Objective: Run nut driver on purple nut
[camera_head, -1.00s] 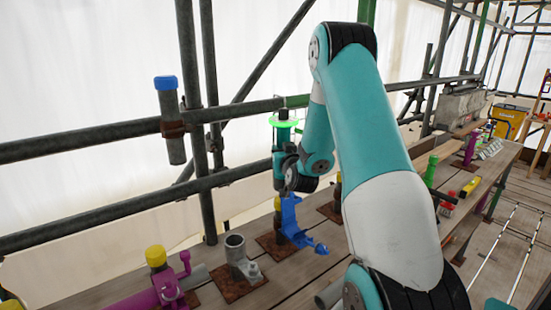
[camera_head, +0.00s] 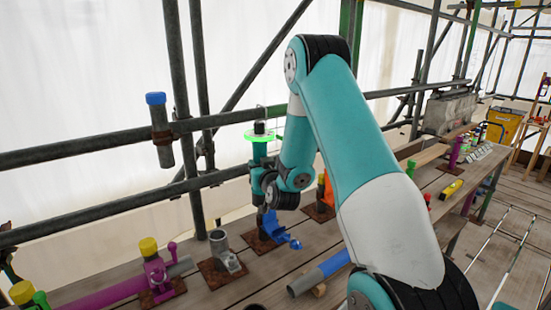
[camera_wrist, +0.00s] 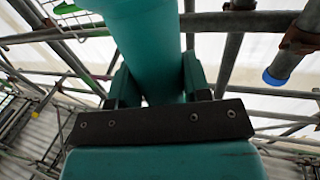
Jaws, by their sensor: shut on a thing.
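My gripper (camera_head: 264,182) is shut on a teal upright tool, apparently the nut driver (camera_head: 259,152), with a bright green ring round its top. In the wrist view the driver (camera_wrist: 148,35) stands between both fingers of my gripper (camera_wrist: 155,88). Its lower end hangs close over a blue coupler (camera_head: 276,229) on the bench; I cannot tell whether they touch. A purple coupler (camera_head: 157,277) at lower left has a yellow-capped post and a raised purple nut (camera_head: 172,246). It stands apart from my gripper.
A grey coupler (camera_head: 224,252) stands between the purple and blue ones. An orange post (camera_head: 327,190) is right of the gripper. A blue-grey tube (camera_head: 320,273) lies in front. A blue-capped scaffold tube (camera_head: 160,135) hangs at left, and horizontal rails run behind the bench.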

